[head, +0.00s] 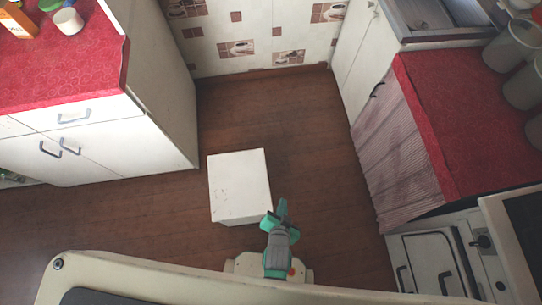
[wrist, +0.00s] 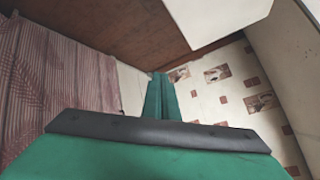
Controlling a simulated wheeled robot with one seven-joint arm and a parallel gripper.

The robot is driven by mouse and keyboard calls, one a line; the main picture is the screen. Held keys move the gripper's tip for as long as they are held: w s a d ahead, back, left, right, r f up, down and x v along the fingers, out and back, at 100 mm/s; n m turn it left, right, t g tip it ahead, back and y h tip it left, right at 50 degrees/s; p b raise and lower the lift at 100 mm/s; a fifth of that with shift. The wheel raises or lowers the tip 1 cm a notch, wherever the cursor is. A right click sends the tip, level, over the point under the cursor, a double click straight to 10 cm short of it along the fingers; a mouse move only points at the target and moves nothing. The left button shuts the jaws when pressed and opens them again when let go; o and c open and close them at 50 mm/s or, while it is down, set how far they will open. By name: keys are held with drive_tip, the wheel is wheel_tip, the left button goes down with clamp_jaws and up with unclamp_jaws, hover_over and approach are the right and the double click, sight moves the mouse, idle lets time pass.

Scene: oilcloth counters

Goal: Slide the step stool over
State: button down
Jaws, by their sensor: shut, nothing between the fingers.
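The step stool (head: 239,183) is a plain white block standing on the brown floor between the two counters. My gripper (head: 282,207) is beside its near right corner, in front of part of that side. I cannot tell if they touch. In the wrist view the green fingers (wrist: 160,97) are together with nothing between them. A white block, which looks like the stool (wrist: 218,18), is cut off by the top edge there, apart from the fingertips in the picture.
A white cabinet with a red top (head: 62,65) stands at left. At right are a red-topped counter (head: 455,115) with a pleated curtain (head: 398,160) and a white stove (head: 432,262). The tiled wall (head: 262,38) closes the back. Bare floor (head: 315,135) lies behind and right of the stool.

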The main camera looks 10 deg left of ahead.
drive_tip(key=w+f+m+g, duration=0.5)
drive_tip(key=w+f, duration=0.4)
drive_tip(key=f, duration=0.2)
drive_tip(key=w+a+m+g, duration=0.2)
drive_tip(key=w+m+g, duration=0.2)
drive_tip(key=w, duration=0.3)
drive_tip(key=a+f, duration=0.4)
drive_tip(key=f, duration=0.6)
drive_tip(key=shift+s+f, duration=0.3)
drive_tip(key=shift+f, duration=0.1)
